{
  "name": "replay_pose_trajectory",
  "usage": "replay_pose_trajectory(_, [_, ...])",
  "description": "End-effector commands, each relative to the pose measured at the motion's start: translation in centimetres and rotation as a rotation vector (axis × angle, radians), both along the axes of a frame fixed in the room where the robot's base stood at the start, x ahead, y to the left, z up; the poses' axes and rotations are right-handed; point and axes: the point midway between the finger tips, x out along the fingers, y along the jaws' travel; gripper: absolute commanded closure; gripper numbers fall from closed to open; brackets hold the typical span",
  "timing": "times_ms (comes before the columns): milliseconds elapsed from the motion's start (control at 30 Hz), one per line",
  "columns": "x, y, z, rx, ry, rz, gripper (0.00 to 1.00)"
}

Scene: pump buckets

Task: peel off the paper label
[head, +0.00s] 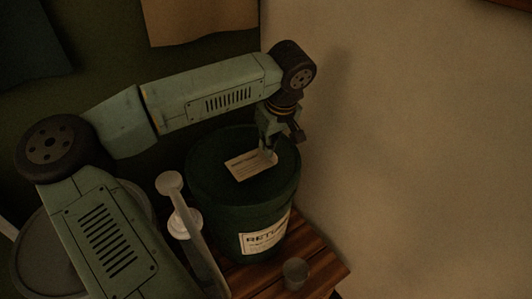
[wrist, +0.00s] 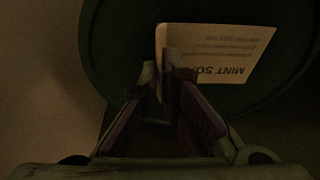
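The paper label (head: 245,166) is a cream rectangle on the dark green lid of a bucket (head: 203,196). In the wrist view the label (wrist: 235,45) shows upside-down dark print reading "MINT SO", cut off by the fingers. One edge of it is bent up as a pale strip between the fingertips. My gripper (head: 268,152) reaches down to the label's right end. In the wrist view my gripper's fingers (wrist: 162,72) are drawn together on that raised edge. The rest of the label appears to lie on the lid. The fingers hide one corner.
The bucket stands on a wooden slatted top (head: 325,268) in a corner by a beige wall (head: 420,130). A "RETURN" label (head: 264,238) is on its side. A pale pump (head: 181,222) stands left of it. A small grey cup (head: 295,272) is in front.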

Motion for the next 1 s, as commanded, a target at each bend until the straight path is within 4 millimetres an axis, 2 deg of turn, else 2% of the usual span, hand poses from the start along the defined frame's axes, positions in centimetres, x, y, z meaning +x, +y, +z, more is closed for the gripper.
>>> replay_pose_trajectory(200, [0.1, 0.0, 4.5, 0.000, -0.003, 0.002, 1.00])
replay_pose_trajectory(400, [0.1, 0.0, 7.6, 0.001, -0.002, 0.001, 1.00])
replay_pose_trajectory(1000, [0.0, 0.0, 13.0, 0.000, 0.000, 0.001, 1.00])
